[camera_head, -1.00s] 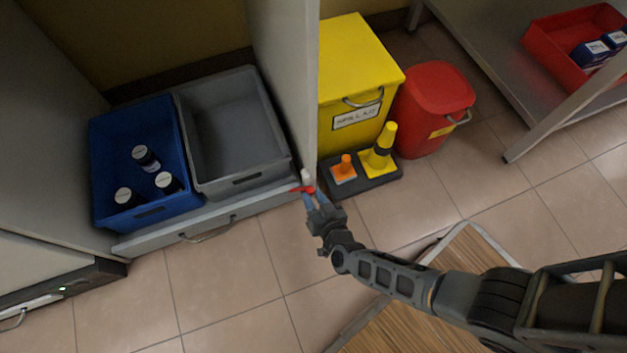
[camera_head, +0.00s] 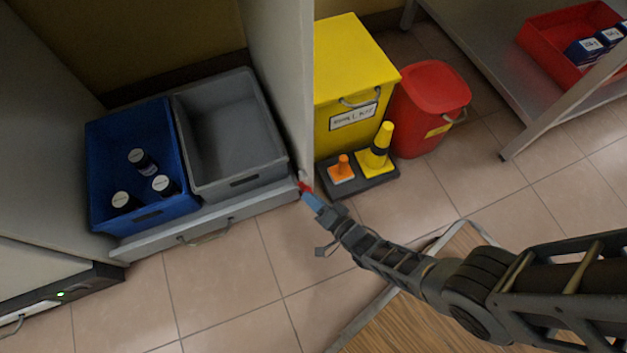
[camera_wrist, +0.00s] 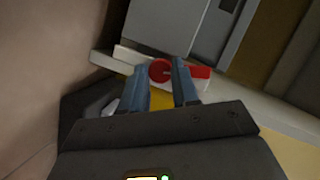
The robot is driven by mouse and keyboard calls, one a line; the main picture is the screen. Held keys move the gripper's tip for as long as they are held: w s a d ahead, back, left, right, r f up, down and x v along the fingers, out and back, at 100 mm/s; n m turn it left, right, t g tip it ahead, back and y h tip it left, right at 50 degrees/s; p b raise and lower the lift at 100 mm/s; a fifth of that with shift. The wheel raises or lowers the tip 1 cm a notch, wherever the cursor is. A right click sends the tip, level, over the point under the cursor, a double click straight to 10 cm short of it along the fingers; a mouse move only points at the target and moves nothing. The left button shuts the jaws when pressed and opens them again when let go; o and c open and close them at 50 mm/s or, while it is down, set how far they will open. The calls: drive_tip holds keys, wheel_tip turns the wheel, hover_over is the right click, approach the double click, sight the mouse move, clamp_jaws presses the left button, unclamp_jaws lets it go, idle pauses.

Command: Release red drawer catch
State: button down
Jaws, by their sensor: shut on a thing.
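The red drawer catch (camera_head: 305,187) sits at the right end of the drawer front (camera_head: 205,226), beside the cabinet's side panel. In the wrist view the red catch (camera_wrist: 161,71) shows as a round knob with a red lever reaching to the right, on a pale plate. My gripper (camera_head: 310,199) is at the catch. In the wrist view its two blue fingers (camera_wrist: 166,84) are on either side of the knob and shut on it. The fingers hide part of the catch in the head view.
The drawer carries a blue crate (camera_head: 97,150) with several dark bottles and an empty grey crate (camera_head: 235,135). A yellow spill kit bin (camera_head: 350,65), a red bin (camera_head: 425,105) and cones on a dark base (camera_head: 375,184) stand right of the panel.

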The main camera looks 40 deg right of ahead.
drive_tip(key=shift+d+f+m+t+y, duration=0.1)
drive_tip(key=shift+m+t+y, duration=0.25)
drive_tip(key=shift+m, duration=0.45)
idle(0.4)
drive_tip(key=c, duration=0.8)
unclamp_jaws()
drive_tip(key=shift+c, duration=0.2)
